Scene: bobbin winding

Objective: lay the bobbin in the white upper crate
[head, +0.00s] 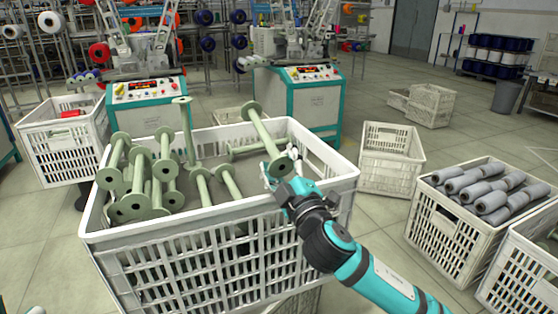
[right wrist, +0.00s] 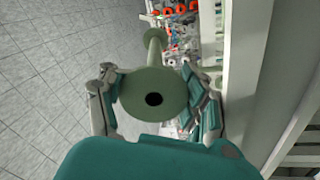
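The white upper crate (head: 215,231) stands in the middle of the head view, with several pale green bobbins inside, most at its left. My right gripper (head: 277,177) is at the crate's right part. It is shut on a green bobbin (head: 263,132), with a finger at each side of its near flange. The bobbin is tilted, its far end up and to the left; whether it touches anything below is unclear. The right wrist view shows this flange (right wrist: 152,94) between the fingers. A small pale tip at the bottom left edge may be my left gripper (head: 36,310).
A crate of grey rolls (head: 455,228) stands at the right. An empty-looking white crate (head: 390,158) stands behind it. Another crate (head: 66,140) is at the left. Two teal winding machines (head: 306,102) are behind. The upper crate's middle and right floor is partly free.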

